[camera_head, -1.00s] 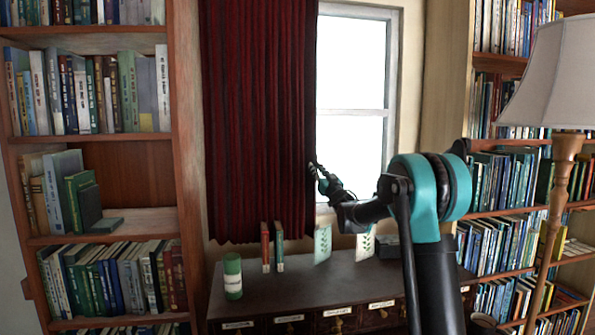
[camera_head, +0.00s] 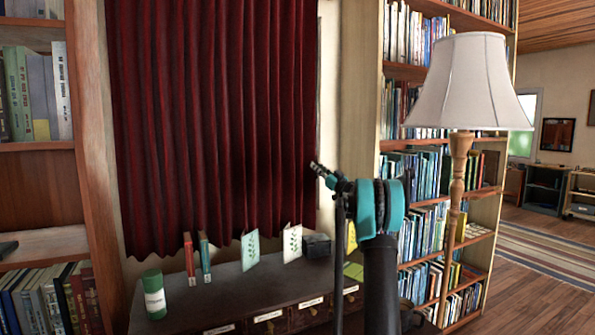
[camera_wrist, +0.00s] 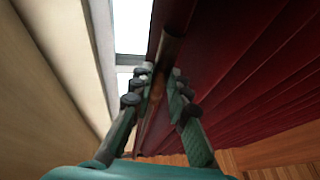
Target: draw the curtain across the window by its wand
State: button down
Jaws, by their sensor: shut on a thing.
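The dark red curtain (camera_head: 215,120) hangs in folds across almost the whole window in the head view, its right edge at my gripper (camera_head: 316,167). In the wrist view the curtain (camera_wrist: 245,70) fills the right side. My gripper (camera_wrist: 158,88) is shut on the brown wand (camera_wrist: 169,48), which runs along the curtain's edge between the fingers. A bright strip of the window (camera_wrist: 131,28) shows beside the wand in the wrist view. In the head view the wand is too small to tell apart.
Below the curtain stands a drawer cabinet (camera_head: 240,297) with a green can (camera_head: 154,295), two upright books (camera_head: 197,258), cards (camera_head: 250,250) and a dark box (camera_head: 317,246). A floor lamp (camera_head: 470,85) and a full bookshelf (camera_head: 425,160) stand at right. Open floor (camera_head: 530,265) lies beyond.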

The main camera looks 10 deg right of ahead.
jog(key=w+d, duration=0.2)
jog(key=d, duration=0.7)
jog(key=shift+w+d, duration=0.25)
jog(key=shift+w, duration=0.1)
jog(key=c, duration=1.4)
grip_release()
jog(key=shift+c, duration=0.2)
jog(key=v, duration=1.2)
